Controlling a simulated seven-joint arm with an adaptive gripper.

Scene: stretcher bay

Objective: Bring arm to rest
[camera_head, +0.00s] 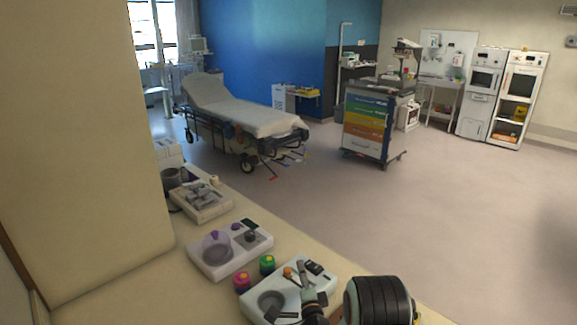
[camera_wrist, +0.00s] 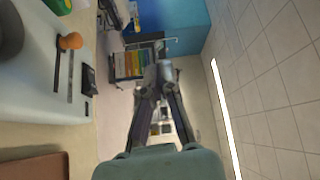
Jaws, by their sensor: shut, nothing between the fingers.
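My gripper (camera_wrist: 158,78) shows in the wrist view with its two grey fingers brought together at the tips and nothing between them. It points out over the room, clear of any surface. A white tray (camera_wrist: 25,100) with an orange knob (camera_wrist: 70,41) lies to its left in that view, apart from the fingers. In the head view, dark parts of my arm (camera_head: 380,302) are at the bottom, at the near end of the counter (camera_head: 120,285). They cover part of the nearest tray (camera_head: 262,301).
A second tray (camera_head: 215,263) and a third tray (camera_head: 190,213) line the counter, with a pink-red knob (camera_head: 242,281), a green knob (camera_head: 267,264) and a dark mug (camera_head: 174,178). A stretcher (camera_head: 245,115) and a coloured-drawer cart (camera_head: 366,125) stand beyond. The floor at right is clear.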

